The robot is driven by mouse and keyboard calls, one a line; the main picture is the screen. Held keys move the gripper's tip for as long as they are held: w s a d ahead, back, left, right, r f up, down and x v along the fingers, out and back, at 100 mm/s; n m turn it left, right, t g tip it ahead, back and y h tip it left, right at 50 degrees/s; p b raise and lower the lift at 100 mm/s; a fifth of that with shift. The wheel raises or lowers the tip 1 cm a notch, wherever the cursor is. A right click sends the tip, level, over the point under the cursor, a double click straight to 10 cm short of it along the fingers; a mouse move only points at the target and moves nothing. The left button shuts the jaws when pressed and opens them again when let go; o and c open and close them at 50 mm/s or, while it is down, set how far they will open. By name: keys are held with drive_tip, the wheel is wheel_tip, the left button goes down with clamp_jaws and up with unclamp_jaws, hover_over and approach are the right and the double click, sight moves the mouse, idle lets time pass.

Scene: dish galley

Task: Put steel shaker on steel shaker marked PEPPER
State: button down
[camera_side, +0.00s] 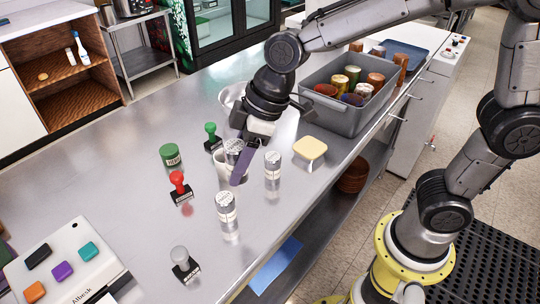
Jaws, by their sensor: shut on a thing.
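My gripper (241,165) reaches down over the counter, its dark fingers shut on a steel shaker (233,147) with a pale perforated top. The fingers hide part of it. Something pale and shiny shows just below it, and I cannot tell whether the shaker touches it or the counter. A second steel shaker (272,170) stands upright just right of my gripper. A third steel shaker (226,209) stands upright nearer the front. The shaker lettering is too small to read, so I cannot tell which is marked PEPPER.
Green (211,135), red (179,187) and grey (182,262) knobbed stamps stand left of the shakers, with a green tin (171,156). A yellow-topped block (310,150) lies right. A grey bin (346,119) of jars and a white bowl (226,97) stand behind.

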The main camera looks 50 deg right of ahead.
drive_tip(key=s+d+r+m+t+h, duration=0.1)
drive_tip(key=s+d+r+m, duration=0.1)
drive_tip(key=s+d+r, duration=0.35)
drive_tip(key=s+d+r+m+h, duration=0.1)
drive_tip(key=s+d+r+m, duration=0.1)
drive_tip(key=s+d, duration=0.6)
approach(266, 155)
drive_tip(key=shift+w+a+f+m, duration=0.2)
drive_tip(key=shift+w+f+m, duration=0.1)
drive_tip(key=shift+w+f, duration=0.35)
drive_tip(key=shift+s+d+x, duration=0.1)
drive_tip(key=shift+s+x, duration=0.05)
drive_tip(key=shift+x, duration=0.75)
drive_tip(key=shift+s+d+x, duration=0.1)
drive_tip(key=shift+s+x, duration=0.05)
drive_tip(key=shift+x, duration=0.75)
drive_tip(key=shift+f, duration=0.35)
drive_tip(key=shift+c, duration=1.6)
unclamp_jaws()
drive_tip(key=shift+r, duration=0.1)
